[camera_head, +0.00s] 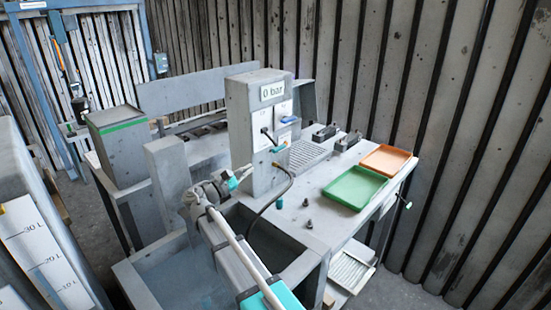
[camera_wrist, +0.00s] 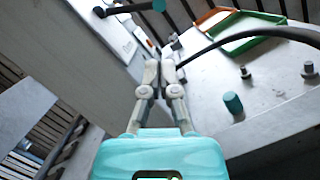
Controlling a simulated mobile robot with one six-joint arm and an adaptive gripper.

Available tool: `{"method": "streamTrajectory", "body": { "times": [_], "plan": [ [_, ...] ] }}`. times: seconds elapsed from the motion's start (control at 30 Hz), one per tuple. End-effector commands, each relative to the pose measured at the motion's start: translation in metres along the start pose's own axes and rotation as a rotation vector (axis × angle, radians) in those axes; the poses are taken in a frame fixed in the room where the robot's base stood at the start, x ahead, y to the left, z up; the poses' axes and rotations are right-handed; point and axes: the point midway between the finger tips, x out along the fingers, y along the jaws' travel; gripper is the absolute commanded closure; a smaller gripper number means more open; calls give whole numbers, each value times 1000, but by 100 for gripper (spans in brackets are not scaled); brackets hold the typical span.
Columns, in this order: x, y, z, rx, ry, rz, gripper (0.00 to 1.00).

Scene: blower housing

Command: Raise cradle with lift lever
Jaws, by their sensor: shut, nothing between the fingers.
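My gripper (camera_head: 249,168) is in front of the grey column with the "0 bar" display (camera_head: 272,91). In the wrist view its two fingers (camera_wrist: 160,66) are together and empty, pointing along the column's side. A black lever with a teal grip (camera_head: 278,148) is on the column's white panel, above and apart from my fingertips; it also shows at the top of the wrist view (camera_wrist: 140,7). I cannot tell which is the lift lever, and I cannot make out the cradle.
A black hose (camera_head: 280,196) curves from the column to the basin, close right of my gripper. A teal cylinder (camera_wrist: 233,103) and bolts (camera_wrist: 309,70) stand on the bench. A green tray (camera_head: 355,187) and an orange tray (camera_head: 386,158) lie further right.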

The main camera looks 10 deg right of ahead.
Motion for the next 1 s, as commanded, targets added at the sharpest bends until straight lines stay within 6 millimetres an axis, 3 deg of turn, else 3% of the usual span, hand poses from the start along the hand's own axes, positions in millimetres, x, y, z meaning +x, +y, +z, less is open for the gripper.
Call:
{"method": "streamTrajectory", "body": {
  "times": [0.57, 1.0],
  "plan": [
    [19, -3, 1, -2, -8, -12, 100],
    [74, -4, 2, -3, -10, -14, 100]
  ]
}}
